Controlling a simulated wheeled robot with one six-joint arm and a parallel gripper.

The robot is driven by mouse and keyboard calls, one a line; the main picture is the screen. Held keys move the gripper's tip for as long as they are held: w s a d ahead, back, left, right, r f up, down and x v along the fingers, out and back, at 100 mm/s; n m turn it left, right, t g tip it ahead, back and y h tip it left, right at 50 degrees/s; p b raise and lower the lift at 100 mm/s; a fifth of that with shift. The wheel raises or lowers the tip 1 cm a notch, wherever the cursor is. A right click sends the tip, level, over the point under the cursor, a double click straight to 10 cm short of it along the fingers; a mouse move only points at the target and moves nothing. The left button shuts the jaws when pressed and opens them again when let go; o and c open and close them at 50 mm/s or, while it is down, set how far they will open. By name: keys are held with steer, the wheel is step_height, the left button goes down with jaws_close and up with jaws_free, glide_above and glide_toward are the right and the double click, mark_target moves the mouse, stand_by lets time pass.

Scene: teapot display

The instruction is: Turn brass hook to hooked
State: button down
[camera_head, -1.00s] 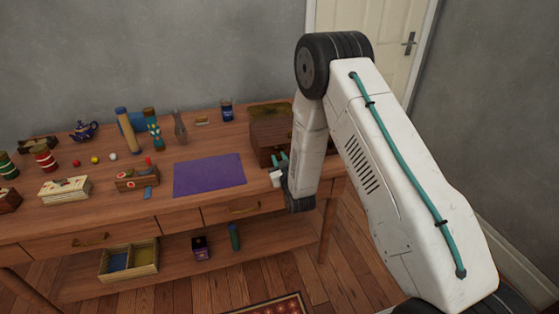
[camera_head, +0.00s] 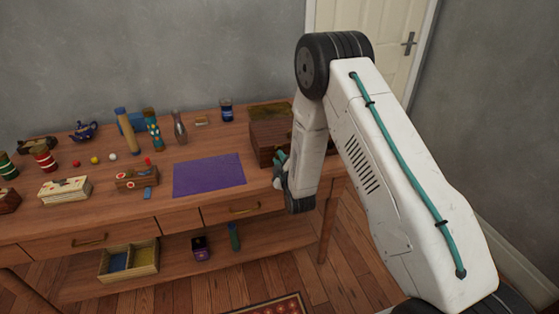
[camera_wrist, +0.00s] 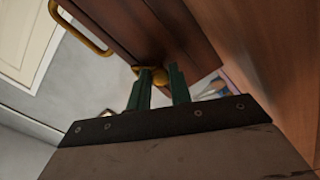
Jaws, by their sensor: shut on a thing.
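The brass hook (camera_wrist: 159,76) shows in the wrist view as a small rounded brass piece against the dark wooden box (camera_wrist: 120,28). My gripper (camera_wrist: 160,80) has its two green fingers on either side of the brass piece and is shut on it. The fingers hide part of the hook, so I cannot tell its exact angle. In the head view the wooden box (camera_head: 268,131) stands at the table's right end. My gripper (camera_head: 281,160) is at the box's front face there, and the hook is too small to make out.
A brass handle (camera_wrist: 82,28) is on the box in the wrist view. A purple mat (camera_head: 209,175) lies left of the box, with a grey vase (camera_head: 180,128) and a dark blue tin (camera_head: 226,110) behind it.

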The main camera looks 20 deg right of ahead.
steer(key=shift+a+n, duration=0.1)
steer(key=shift+n, duration=0.4)
steer(key=c, duration=1.3)
jaws_free()
steer(key=s, duration=0.8)
steer(key=shift+w, duration=0.1)
